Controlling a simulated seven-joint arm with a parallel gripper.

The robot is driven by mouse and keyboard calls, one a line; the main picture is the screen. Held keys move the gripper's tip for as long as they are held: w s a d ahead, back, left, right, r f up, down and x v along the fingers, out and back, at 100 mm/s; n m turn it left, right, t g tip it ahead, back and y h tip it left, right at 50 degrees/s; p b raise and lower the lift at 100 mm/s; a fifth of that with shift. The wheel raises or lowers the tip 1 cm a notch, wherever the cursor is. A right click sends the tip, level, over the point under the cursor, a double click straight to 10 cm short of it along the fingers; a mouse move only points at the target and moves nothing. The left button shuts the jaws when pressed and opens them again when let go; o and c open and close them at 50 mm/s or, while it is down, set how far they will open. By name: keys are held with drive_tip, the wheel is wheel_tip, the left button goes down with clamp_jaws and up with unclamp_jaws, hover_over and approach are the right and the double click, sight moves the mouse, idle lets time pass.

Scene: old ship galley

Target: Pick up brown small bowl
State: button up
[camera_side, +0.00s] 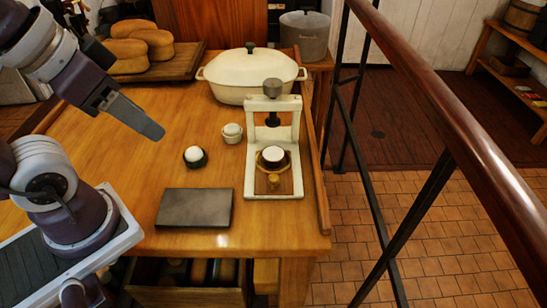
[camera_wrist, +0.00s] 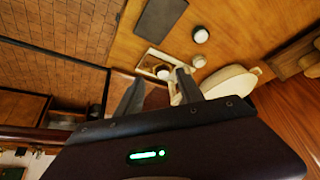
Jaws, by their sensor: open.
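A small brown bowl (camera_side: 262,163) with a rounded white thing in it sits on the wooden base of a cream press (camera_side: 250,180), under the press's dark screw head. A darker small bowl (camera_side: 195,161), also with a white thing in it, stands on the table to the left. My gripper (camera_side: 143,120) is open and empty, above the table at the upper left, well apart from both bowls. In the wrist view its two fingers (camera_wrist: 160,77) stand apart, with the press (camera_wrist: 150,55) beyond them. The brown bowl is small and partly unclear there.
A small cream jar (camera_side: 232,133) stands between the dark bowl and the press. A dark flat slab (camera_side: 195,208) lies near the front table edge. A large cream lidded pot (camera_side: 245,73) and a board of loaves (camera_side: 155,72) stand behind. A railing (camera_side: 440,110) rises at the right.

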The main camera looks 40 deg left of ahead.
drive_tip(key=o, duration=0.7)
drive_tip(key=shift+o, duration=0.2)
